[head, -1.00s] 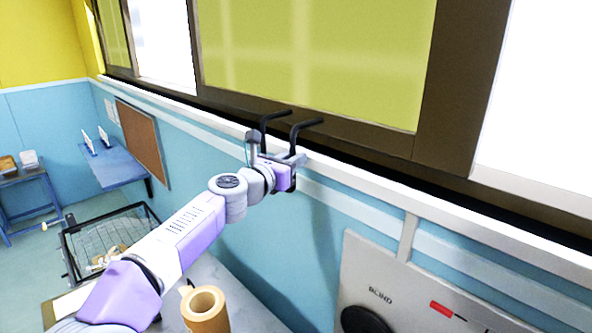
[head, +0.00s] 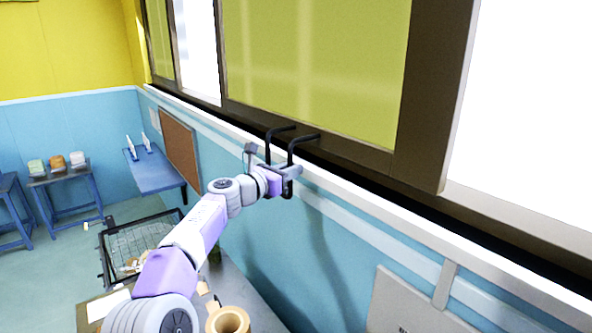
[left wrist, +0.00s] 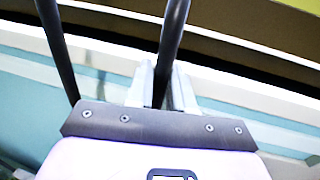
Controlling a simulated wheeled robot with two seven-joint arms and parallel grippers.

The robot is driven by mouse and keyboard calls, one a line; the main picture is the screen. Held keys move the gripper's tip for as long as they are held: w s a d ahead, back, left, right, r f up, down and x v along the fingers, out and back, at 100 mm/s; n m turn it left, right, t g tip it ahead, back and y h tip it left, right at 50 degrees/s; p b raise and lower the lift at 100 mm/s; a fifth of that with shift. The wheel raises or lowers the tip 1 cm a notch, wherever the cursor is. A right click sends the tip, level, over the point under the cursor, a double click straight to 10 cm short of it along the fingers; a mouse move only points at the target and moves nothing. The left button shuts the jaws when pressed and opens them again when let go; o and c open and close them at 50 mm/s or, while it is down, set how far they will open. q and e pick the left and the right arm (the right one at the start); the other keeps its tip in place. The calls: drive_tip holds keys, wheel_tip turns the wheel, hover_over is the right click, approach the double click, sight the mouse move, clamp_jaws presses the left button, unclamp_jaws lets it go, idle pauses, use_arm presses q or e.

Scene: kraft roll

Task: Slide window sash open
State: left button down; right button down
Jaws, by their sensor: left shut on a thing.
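The window sash (head: 435,100) has a brown frame and a yellow-green pane (head: 310,75). A black handle (head: 304,137) with two bent bars sticks out from its lower rail. My left gripper (head: 272,168) is at the lower end of the handle, below the sill. In the left wrist view, my left gripper (left wrist: 161,88) is shut on one black bar of the handle (left wrist: 172,45), with a finger on each side. The other bar (left wrist: 55,45) stands apart to the left. My right gripper is not in view.
A white sill (head: 350,205) runs under the window along the blue wall. Below are a paper roll (head: 228,320), a wire basket (head: 140,243) and a blue wall shelf (head: 155,172). Bright open space (head: 530,120) shows right of the sash.

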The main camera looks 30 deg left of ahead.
use_arm(q)
drive_tip(key=shift+a+r, duration=0.1)
drive_tip(key=shift+a, duration=0.15)
drive_tip(key=c, duration=1.4)
unclamp_jaws()
drive_tip(key=shift+o, duration=1.2)
drive_tip(key=shift+w+a, duration=0.1)
drive_tip(key=b+v, duration=0.2)
drive_tip(key=v, duration=0.5)
drive_tip(key=shift+s+b, duration=0.35)
drive_tip(key=shift+b, duration=0.05)
